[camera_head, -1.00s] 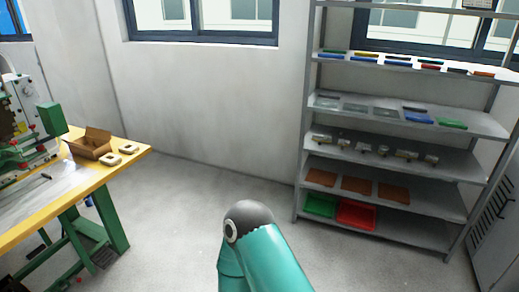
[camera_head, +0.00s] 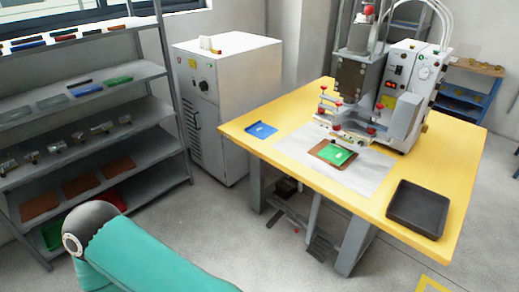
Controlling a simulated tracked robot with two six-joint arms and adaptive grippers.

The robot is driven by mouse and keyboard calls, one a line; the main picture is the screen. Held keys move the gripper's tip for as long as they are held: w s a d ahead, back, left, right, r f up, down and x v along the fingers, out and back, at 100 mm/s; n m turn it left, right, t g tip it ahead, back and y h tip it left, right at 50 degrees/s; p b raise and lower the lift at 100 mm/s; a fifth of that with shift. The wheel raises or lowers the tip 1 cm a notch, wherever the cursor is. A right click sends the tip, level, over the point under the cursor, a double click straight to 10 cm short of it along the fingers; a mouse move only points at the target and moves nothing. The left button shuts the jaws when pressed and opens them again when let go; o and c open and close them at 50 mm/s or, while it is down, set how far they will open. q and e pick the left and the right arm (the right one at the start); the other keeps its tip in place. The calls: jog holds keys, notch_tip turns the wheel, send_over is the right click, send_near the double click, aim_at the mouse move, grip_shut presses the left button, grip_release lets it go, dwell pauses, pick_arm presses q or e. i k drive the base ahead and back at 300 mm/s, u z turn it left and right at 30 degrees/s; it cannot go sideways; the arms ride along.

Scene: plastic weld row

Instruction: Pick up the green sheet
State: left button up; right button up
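A green sheet (camera_head: 338,154) lies on a brown board (camera_head: 322,148) on the yellow table, in front of the press. A small pale item sits on the green sheet. Another thin green piece (camera_head: 118,81) lies on the second shelf level of the rack at left, beside blue ones. Neither gripper is in view. Only a teal link of my arm shows at the lower left, well apart from the table.
The press (camera_head: 390,90) stands at the back of the yellow table (camera_head: 290,172). A blue piece (camera_head: 261,130) lies at its left and a black tray (camera_head: 417,208) at its right. A white cabinet (camera_head: 228,100) stands between rack (camera_head: 160,185) and table.

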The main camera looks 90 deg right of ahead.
aim_at(333, 154)
jog(key=z, duration=0.3)
jog(key=i, duration=0.3)
jog(key=z, duration=2.7)
jog(key=k, duration=0.5)
jog(key=z, duration=0.45)
jog(key=i, duration=1.55)
jog(key=u, duration=0.35)
